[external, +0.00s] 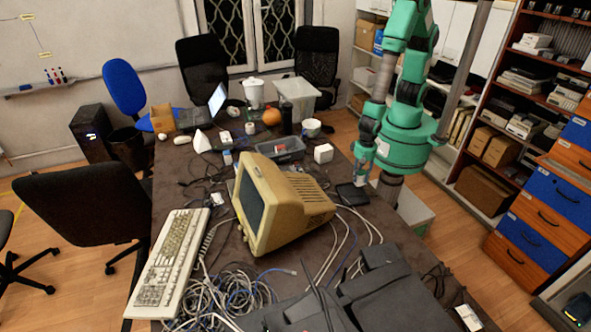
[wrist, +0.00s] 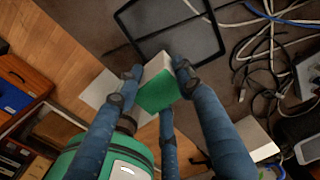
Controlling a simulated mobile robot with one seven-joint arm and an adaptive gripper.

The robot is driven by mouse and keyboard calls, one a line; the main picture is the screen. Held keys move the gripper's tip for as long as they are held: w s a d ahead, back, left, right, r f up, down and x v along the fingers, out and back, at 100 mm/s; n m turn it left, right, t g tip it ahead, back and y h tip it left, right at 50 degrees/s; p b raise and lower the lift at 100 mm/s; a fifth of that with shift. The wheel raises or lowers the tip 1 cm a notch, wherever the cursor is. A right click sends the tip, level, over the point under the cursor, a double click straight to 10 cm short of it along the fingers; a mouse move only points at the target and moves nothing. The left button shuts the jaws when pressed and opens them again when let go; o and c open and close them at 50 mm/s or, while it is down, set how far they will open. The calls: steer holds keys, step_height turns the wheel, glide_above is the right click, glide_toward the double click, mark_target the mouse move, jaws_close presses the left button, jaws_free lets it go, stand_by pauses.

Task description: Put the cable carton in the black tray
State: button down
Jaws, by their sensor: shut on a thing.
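The cable carton (wrist: 168,94) is a small box with a green face and a white side. My gripper (wrist: 160,82) has its blue fingers shut on it from both sides in the wrist view. In the external view my gripper (external: 362,172) points down above the table's right edge, and the carton is hard to make out there. The black tray (wrist: 192,38) is shallow, dark-rimmed and looks empty. The carton and fingers cover part of its near edge. The tray (external: 353,195) also shows in the external view on the table, just below my gripper. The carton appears above it.
A beige monitor (external: 285,205) stands left of the tray. Loose cables (external: 345,235) lie close in front of it. Dark equipment (external: 385,295) fills the near right table.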

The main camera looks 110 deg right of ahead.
steer(key=w, duration=0.1)
steer(key=w+a, duration=0.1)
steer(key=w, duration=0.1)
steer(key=w+a, duration=0.1)
steer(key=w, duration=0.1)
steer(key=shift+a+f+b, duration=0.15)
steer(key=shift+f+b, duration=0.1)
steer(key=shift+b, duration=0.05)
steer(key=shift+f+b, duration=0.45)
steer(key=shift+f, duration=1.3)
steer(key=shift+f, duration=0.1)
steer(key=c, duration=1.1)
jaws_free()
